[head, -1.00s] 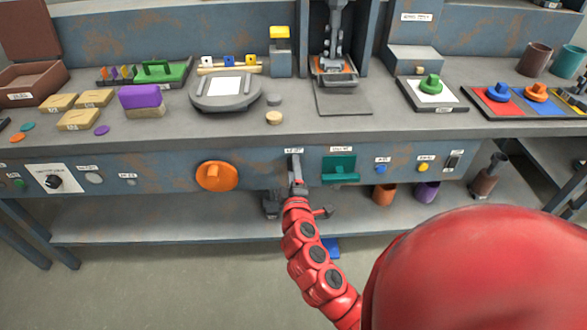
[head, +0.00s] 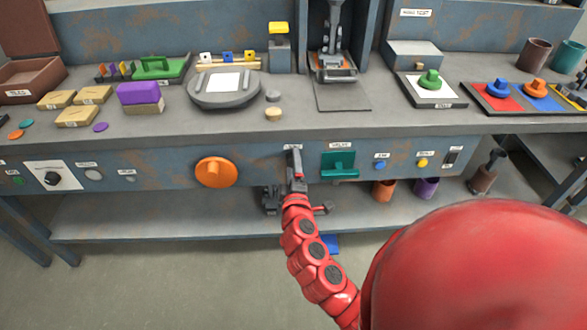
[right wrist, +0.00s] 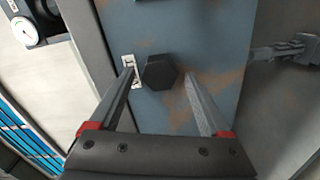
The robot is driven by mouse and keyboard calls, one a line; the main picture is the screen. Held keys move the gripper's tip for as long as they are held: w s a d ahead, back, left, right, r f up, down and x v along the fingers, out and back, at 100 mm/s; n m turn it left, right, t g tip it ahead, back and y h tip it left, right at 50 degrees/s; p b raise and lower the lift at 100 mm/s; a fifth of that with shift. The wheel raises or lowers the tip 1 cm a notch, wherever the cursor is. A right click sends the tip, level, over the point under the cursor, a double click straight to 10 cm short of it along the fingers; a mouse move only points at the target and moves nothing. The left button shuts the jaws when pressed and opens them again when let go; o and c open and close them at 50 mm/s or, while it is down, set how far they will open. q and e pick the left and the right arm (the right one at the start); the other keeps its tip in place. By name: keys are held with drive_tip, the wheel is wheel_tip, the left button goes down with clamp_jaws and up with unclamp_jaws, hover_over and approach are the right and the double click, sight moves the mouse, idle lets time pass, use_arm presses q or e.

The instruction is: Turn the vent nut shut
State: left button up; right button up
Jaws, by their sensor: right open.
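The vent nut is a black hexagonal nut (right wrist: 160,72) on the blue-grey front panel, seen in the right wrist view. My right gripper (right wrist: 160,76) is open, with one finger on each side of the nut. A gap shows between the nut and each fingertip, and how deep the fingers reach past it is hard to tell. In the head view my right gripper (head: 295,160) is at the panel below a small white label (head: 292,147) and hides the nut. My left gripper is not in view.
On the same panel, an orange knob (head: 215,172) is to the left of my gripper and a teal valve handle (head: 339,165) is close on its right. The bench top (head: 220,122) juts out above. A shelf (head: 150,220) with cups lies below.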

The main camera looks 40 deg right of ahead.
drive_tip(key=p+v, duration=0.2)
drive_tip(key=v, duration=1.5)
drive_tip(key=shift+a, duration=0.15)
